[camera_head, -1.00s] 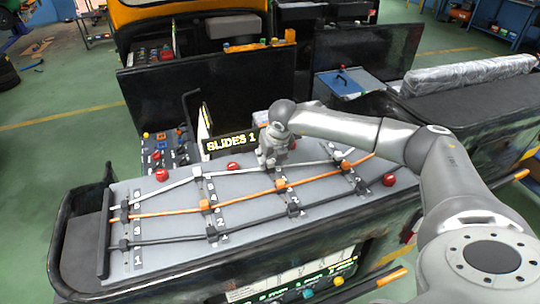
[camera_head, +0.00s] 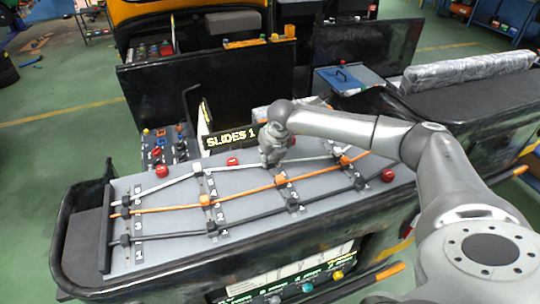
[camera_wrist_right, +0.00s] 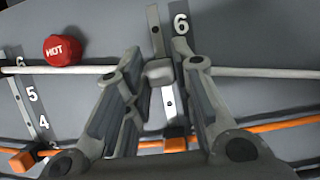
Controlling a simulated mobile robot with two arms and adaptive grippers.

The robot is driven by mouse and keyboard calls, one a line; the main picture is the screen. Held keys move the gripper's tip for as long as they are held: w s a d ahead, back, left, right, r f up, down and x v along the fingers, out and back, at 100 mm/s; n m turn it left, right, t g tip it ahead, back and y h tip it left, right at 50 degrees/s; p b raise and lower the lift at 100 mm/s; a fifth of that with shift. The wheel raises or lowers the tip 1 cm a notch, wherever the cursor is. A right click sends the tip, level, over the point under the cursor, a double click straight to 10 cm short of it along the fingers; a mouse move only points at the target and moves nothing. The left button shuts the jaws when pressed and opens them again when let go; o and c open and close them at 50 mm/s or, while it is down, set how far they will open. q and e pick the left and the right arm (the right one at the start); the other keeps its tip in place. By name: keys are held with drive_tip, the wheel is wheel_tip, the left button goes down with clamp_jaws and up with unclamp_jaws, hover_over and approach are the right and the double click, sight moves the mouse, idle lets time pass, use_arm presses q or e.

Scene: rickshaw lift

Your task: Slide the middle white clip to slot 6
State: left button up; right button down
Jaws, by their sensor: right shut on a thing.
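The middle white clip (camera_wrist_right: 159,71) is on the white cable at the middle rail, beside the label 6 (camera_wrist_right: 181,25). My right gripper (camera_wrist_right: 160,72) is shut on it, with one finger on each side. In the head view my right gripper (camera_head: 272,158) is over the far end of the middle rail and hides the clip. The middle orange clip (camera_wrist_right: 176,142) sits nearer on the same rail; it also shows in the head view (camera_head: 281,178). The middle black clip (camera_head: 292,204) is nearest. My left gripper is out of view.
The grey sloped board (camera_head: 165,232) carries several rails with white, orange and black cables. Red knobs stand along its far edge, one marked HOT (camera_wrist_right: 63,49). A sign reading SLIDES 1 (camera_head: 231,139) stands behind the board.

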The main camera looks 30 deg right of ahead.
sight(270, 157)
drive_tip(key=w+b, duration=0.1)
drive_tip(key=w, duration=0.1)
drive_tip(key=w+d+b, duration=0.1)
drive_tip(key=w+b, duration=0.1)
drive_tip(key=shift+w+f+b, duration=0.1)
drive_tip(key=shift+w+b, duration=0.05)
drive_tip(key=shift+b, duration=0.15)
drive_tip(key=shift+w, duration=0.15)
drive_tip(key=shift+d+r, duration=0.1)
drive_tip(key=shift+r, duration=0.2)
drive_tip(key=c, duration=1.5)
unclamp_jaws()
drive_tip(key=shift+o, duration=1.1)
drive_tip(key=shift+w+f, duration=0.1)
drive_tip(key=shift+f, duration=0.05)
drive_tip(key=v, duration=1.2)
